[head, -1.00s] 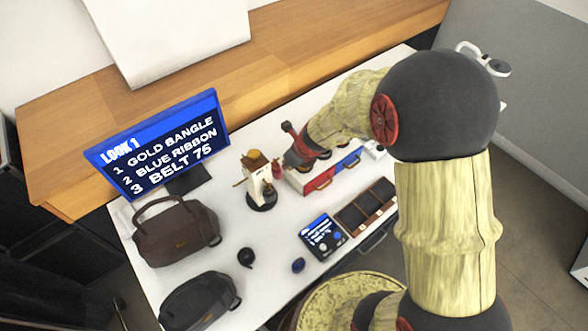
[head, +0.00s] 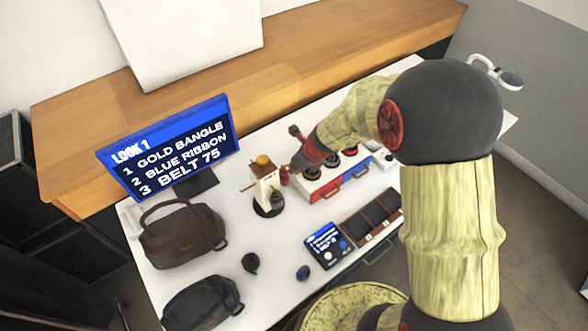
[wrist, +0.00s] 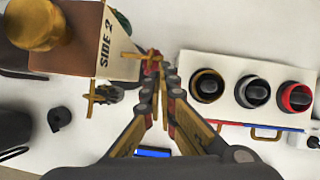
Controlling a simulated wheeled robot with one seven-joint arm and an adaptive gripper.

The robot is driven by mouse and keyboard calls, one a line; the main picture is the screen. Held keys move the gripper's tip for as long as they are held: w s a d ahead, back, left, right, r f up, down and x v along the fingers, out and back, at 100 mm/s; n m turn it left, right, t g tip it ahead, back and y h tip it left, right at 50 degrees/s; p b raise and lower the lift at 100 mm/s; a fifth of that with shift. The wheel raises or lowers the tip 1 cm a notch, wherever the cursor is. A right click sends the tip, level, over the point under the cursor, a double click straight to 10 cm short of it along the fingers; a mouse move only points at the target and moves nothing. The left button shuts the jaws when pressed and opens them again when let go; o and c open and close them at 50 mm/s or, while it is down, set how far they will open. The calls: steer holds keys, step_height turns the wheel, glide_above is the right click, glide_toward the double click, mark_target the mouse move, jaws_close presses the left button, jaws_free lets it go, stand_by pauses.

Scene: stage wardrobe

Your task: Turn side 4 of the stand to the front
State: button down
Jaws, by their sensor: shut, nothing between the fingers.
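The stand (head: 264,190) is a pale block with a gold knob (head: 263,161) on top, on a dark round base on the white table. In the wrist view, the stand's tan top (wrist: 83,22) is at upper left, and the face toward my gripper reads SIDE 2 (wrist: 106,38). Gold pegs (wrist: 104,95) stick out from its sides, one with a dark item on it. My gripper (wrist: 155,72) is shut and empty, its tips beside the peg near the SIDE 2 face. I cannot tell whether they touch. It is at the stand's right in the head view (head: 291,172).
A red and blue drawer box (head: 335,178) with several round items on top stands right of the stand. A screen (head: 172,150) is behind at left. Two dark bags (head: 183,237), a small panel (head: 328,245) and a dark tray (head: 372,220) lie around.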

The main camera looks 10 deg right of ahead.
steer(key=shift+w, duration=0.2)
steer(key=w+a+n+g+y+p, duration=0.1)
steer(key=w+a+n+g+p, duration=0.6)
steer(key=n, duration=1)
steer(key=shift+w+a+y, duration=0.4)
steer(key=shift+w+a, duration=0.65)
steer(key=shift+a, duration=0.25)
steer(key=shift+n, duration=0.3)
